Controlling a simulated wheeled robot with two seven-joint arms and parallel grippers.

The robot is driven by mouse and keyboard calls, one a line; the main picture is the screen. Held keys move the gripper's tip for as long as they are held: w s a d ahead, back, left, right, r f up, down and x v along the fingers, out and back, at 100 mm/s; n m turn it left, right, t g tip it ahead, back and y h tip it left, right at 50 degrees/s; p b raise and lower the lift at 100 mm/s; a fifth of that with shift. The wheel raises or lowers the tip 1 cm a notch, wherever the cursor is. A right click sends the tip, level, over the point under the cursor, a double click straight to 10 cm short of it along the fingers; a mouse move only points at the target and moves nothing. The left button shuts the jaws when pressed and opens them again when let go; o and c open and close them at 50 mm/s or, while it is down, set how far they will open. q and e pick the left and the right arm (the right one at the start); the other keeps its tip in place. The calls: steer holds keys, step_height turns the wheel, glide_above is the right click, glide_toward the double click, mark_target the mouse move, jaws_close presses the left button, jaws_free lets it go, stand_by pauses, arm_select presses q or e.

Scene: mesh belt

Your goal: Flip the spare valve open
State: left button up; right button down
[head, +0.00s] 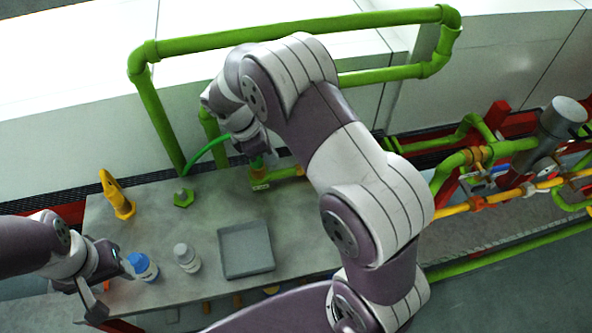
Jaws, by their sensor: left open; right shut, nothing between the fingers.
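A valve fitting (260,182) with a yellowish-green body joins a short green pipe on the grey bench. A bright green curved lever (203,152) runs from near it down to the left; I cannot tell for sure which part is the spare valve. My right gripper (256,157) is shut and empty, just above the fitting by the lever's upper end. Its fingertips are small and partly hidden, so contact is unclear. My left gripper (112,286) is open at the bench's left front, near a blue-capped bottle (142,266).
A green pipe frame (290,33) stands behind. Coloured pipework (490,155) lies right.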

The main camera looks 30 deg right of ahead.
steer(key=s+d+f+p, duration=0.2)
steer(key=d+f+p, duration=0.1)
steer(key=d+f, duration=0.4)
step_height(320, 180, down, 2)
steer(key=shift+d+f+p, duration=0.1)
steer(key=shift+d+p, duration=0.05)
steer(key=shift+p, duration=0.15)
steer(key=shift+w, duration=0.1)
